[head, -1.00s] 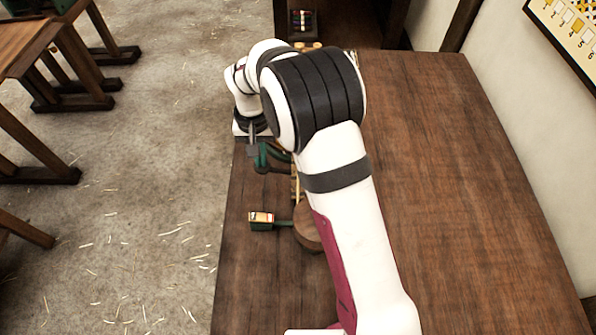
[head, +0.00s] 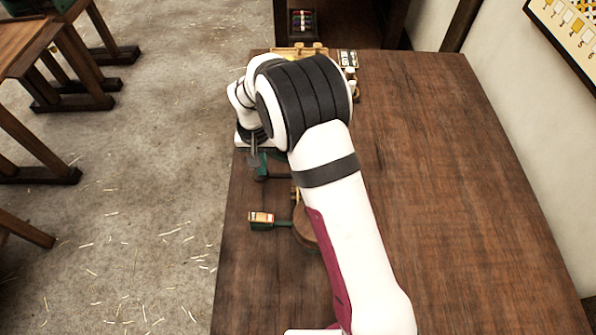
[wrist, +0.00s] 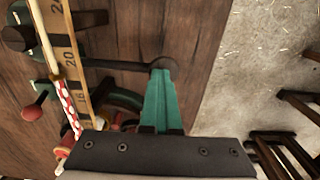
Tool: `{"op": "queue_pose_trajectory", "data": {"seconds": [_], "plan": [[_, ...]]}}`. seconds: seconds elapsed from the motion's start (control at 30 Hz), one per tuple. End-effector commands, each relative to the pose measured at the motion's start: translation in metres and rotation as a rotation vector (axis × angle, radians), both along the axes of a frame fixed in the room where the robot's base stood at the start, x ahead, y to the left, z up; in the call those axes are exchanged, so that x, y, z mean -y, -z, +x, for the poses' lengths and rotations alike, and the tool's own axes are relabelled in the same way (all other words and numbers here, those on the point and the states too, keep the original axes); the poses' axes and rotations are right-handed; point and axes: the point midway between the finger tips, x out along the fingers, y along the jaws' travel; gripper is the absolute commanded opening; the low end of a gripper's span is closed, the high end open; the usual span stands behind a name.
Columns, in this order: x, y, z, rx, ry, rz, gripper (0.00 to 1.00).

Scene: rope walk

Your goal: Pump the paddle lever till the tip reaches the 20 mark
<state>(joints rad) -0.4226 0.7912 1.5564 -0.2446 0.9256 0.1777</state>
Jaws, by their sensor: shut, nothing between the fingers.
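My gripper (wrist: 164,72) shows in the wrist view as two teal fingers pressed together, shut and empty. Its tips are at the rounded end of a dark rod, which looks like the paddle lever (wrist: 118,64); I cannot tell whether they touch. A wooden scale (wrist: 70,55) at the upper left of the wrist view carries a 20 mark and an 18 mark. A pale cord or rod with a red-and-white speckled part (wrist: 70,108) runs beside it. I cannot make out which end is the tip. In the head view my gripper (head: 257,165) is at the bench's left edge.
The bench (head: 440,170) is clear on its right side. A small labelled box (head: 261,218) on a green arm sits at its left edge, in front of my gripper. A red knob (wrist: 33,112) lies left of the scale. Low wooden stands (head: 60,55) stand on the floor at left.

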Motion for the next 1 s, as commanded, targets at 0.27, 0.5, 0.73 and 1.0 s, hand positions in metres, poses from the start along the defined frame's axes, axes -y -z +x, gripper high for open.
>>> {"op": "queue_pose_trajectory", "data": {"seconds": [0.27,0.5,0.73,1.0], "plan": [[0.0,0.0045,-0.0003,-0.001,0.001,-0.001,0.0],[0.0,0.0062,-0.0002,-0.001,0.0,-0.001,0.0],[0.0001,0.0081,-0.0001,-0.001,0.0,-0.001,0.0],[0.0002,0.0103,-0.0001,-0.001,0.001,-0.001,0.0]]}}
